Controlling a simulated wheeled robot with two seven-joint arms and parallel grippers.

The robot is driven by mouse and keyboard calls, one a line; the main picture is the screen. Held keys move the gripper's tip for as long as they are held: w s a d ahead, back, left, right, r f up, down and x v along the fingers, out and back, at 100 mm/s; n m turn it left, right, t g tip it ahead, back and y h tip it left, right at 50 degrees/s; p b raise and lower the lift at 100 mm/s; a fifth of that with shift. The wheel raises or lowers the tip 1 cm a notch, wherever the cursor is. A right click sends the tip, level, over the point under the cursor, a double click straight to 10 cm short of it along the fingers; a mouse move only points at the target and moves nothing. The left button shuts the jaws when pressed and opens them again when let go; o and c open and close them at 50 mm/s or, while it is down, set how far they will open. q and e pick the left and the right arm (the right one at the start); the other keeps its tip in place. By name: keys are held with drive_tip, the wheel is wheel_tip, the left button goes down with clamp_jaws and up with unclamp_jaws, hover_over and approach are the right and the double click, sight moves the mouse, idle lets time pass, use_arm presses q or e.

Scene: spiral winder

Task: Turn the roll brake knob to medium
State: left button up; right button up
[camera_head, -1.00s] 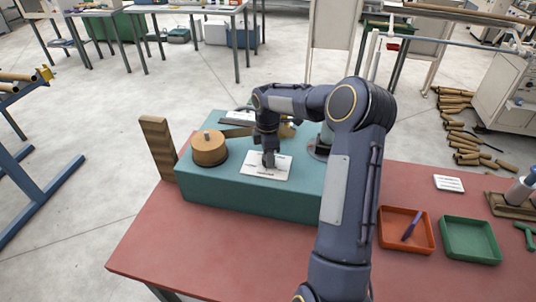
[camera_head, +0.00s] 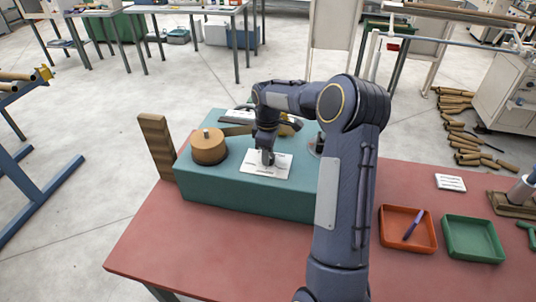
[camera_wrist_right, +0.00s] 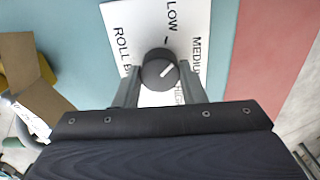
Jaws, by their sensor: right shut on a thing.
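The roll brake knob (camera_wrist_right: 158,68) is a round dark knob with a white pointer line. It stands on a white label plate (camera_wrist_right: 128,20) printed ROLL B…, LOW, MEDIUM and HIGH. The pointer line slants up and right, towards the MEDIUM lettering. My right gripper (camera_wrist_right: 160,78) is shut on the knob, one finger on each side. In the head view my right gripper (camera_head: 267,158) reaches down onto the plate (camera_head: 256,171) on the teal machine housing (camera_head: 250,201) and hides the knob. My left gripper is not in view.
A brown roll (camera_head: 209,151) and an upright wooden board (camera_head: 156,145) are left of the gripper. An orange tray (camera_head: 388,238) with a purple item and a green tray (camera_head: 470,257) sit on the red table (camera_head: 190,245) at right. The table front is clear.

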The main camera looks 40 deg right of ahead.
drive_tip(key=m, duration=0.4)
drive_tip(key=shift+m+b, duration=0.3)
drive_tip(key=shift+b, duration=0.05)
drive_tip(key=shift+m, duration=1.9)
drive_tip(key=o, duration=1)
wheel_tip(320, 180, up, 8)
drive_tip(key=shift+f+b, duration=0.25)
drive_tip(key=shift+b, duration=0.4)
drive_tip(key=shift+r, duration=0.2)
